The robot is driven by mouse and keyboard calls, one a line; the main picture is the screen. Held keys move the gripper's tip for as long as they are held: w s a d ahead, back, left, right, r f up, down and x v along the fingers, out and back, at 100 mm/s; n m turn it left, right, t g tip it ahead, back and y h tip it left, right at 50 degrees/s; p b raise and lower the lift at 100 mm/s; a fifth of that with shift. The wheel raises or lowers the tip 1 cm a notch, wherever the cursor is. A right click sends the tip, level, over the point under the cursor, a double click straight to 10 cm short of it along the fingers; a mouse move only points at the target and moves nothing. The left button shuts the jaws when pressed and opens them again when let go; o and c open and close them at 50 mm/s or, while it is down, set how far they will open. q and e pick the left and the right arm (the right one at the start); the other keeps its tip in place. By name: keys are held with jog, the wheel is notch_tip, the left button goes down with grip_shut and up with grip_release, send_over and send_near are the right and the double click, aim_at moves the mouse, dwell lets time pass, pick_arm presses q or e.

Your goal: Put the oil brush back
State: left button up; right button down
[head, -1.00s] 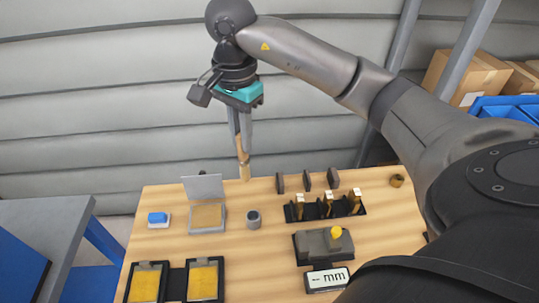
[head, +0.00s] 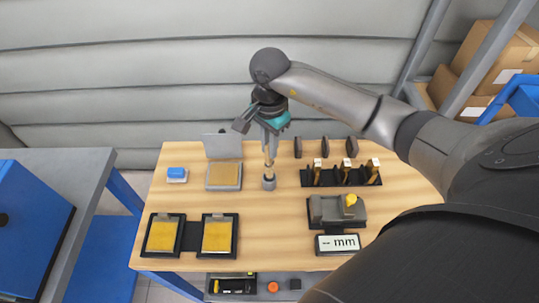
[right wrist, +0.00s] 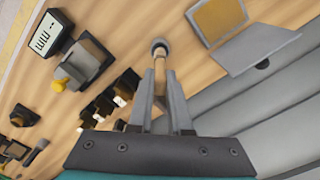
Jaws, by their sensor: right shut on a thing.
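The oil brush (head: 268,157), with a light wooden handle, hangs upright in my right gripper (head: 270,140). The gripper is shut on it and points down. The small grey round holder (head: 269,184) stands on the table directly below. The brush's lower end is at the holder's mouth; I cannot tell how far it is inside. In the right wrist view, the holder (right wrist: 160,44) shows just beyond the fingertips (right wrist: 160,72), in line with the brush. My left gripper is not in view.
An open-lidded box with a tan pad (head: 224,176) stands just left of the holder. A black rack with several wooden-handled pieces (head: 340,178) is to the right. A grey gauge with a display (head: 338,243) and two yellow pads (head: 217,236) lie nearer.

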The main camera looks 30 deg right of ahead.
jog(key=shift+f, duration=2.1)
jog(key=shift+f, duration=0.15)
jog(key=c, duration=0.8)
grip_release()
jog(key=shift+c, duration=0.2)
notch_tip(320, 180, up, 12)
jog(key=shift+r+b, duration=0.2)
jog(key=shift+b, duration=0.25)
